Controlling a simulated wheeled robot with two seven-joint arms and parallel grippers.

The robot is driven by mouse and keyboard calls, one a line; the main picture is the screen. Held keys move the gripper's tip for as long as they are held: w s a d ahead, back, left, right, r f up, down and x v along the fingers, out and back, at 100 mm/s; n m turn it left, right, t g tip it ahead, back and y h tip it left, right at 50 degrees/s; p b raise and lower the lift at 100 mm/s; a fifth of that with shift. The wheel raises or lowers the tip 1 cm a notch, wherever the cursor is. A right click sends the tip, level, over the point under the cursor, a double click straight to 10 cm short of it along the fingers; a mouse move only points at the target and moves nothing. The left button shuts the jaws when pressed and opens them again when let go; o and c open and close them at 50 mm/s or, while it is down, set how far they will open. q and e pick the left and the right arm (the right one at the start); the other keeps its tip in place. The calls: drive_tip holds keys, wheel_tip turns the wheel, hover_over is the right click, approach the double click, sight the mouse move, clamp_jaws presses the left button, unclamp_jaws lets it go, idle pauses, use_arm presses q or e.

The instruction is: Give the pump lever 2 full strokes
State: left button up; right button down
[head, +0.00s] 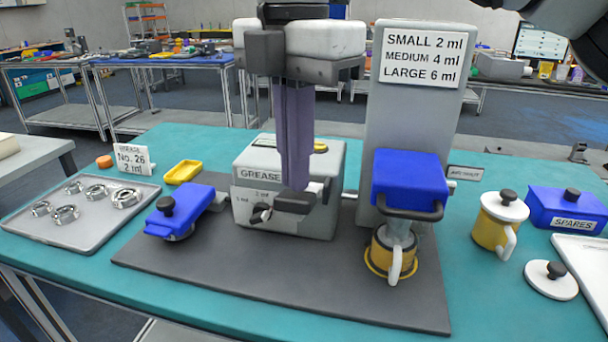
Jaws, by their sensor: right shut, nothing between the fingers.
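The grey grease box (262,165) stands on the dark mat, with a GREASE label and small 2 ml and 3 ml style markings on its front. A dark bar (296,203), which looks like a lever handle, sticks out at its front; a small dark knob (260,213) is beside it. My right gripper (295,186) comes down from above with its purple fingers shut and empty. Its tips are in front of the box, close over the dark bar; I cannot tell whether they touch it. The fingers hide part of the box. My left gripper is not in view.
A grey column (418,75) with a size sign holds a blue head (410,178) above a yellow pot (380,258). A blue block with a black knob (172,215) lies left. A tray with metal rings (90,225), another pot (490,232) and a SPARES box (565,208) flank the mat.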

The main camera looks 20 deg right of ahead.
idle(0.4)
drive_tip(key=shift+r, duration=0.15)
wheel_tip(320, 180, up, 4)
drive_tip(key=p, duration=0.3)
idle(0.4)
